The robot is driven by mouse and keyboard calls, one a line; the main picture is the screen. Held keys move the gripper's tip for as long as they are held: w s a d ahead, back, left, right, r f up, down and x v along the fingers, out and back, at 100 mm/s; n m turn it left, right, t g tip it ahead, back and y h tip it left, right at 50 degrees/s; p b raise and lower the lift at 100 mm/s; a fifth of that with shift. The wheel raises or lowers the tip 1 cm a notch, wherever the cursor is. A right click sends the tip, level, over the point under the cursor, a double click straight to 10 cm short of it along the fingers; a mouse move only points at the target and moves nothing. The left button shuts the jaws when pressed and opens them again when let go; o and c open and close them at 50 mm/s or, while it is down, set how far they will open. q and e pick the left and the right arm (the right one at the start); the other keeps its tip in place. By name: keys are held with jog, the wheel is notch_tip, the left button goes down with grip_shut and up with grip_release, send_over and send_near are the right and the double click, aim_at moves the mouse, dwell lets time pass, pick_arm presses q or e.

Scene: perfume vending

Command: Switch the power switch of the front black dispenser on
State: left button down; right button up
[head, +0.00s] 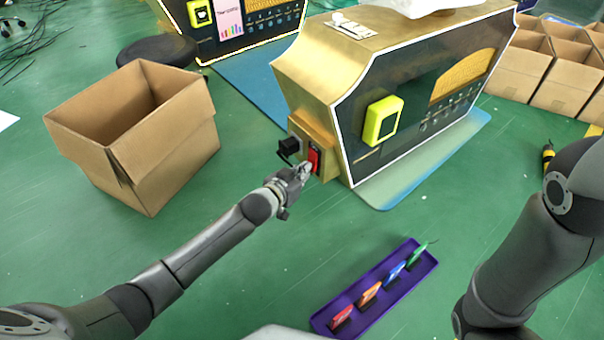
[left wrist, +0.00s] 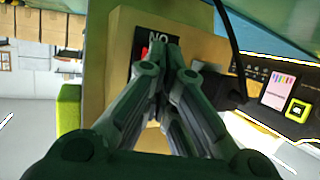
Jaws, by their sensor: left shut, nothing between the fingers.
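The front black dispenser (head: 420,95) stands on a blue mat, with gold sides and a yellow-framed panel on its front. Its red power switch (head: 314,160) sits on a gold box at its left end, beside a black plug. My left gripper (head: 306,168) is shut and empty, with its tips at the switch. In the left wrist view the shut fingers (left wrist: 160,45) cover most of the switch's black plate. A bit of the red switch (left wrist: 144,52) shows beside them. I cannot tell whether they touch or which way the switch is set. My right gripper is out of view.
An open cardboard box (head: 150,140) stands left of the dispenser. A purple tray (head: 375,290) with several coloured cards lies in front. Another dispenser (head: 240,25) stands behind, and more boxes (head: 520,65) are at the right. Green floor between is clear.

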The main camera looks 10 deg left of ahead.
pick_arm(q)
jog(key=shift+w+d+f+b, duration=0.2)
jog(key=shift+w+b, duration=0.15)
jog(key=shift+w, duration=0.3)
jog(key=shift+s, duration=0.1)
jog(key=p+v, duration=0.8)
jog(key=v, duration=0.1)
jog(key=shift+p, duration=0.3)
dwell(0.6)
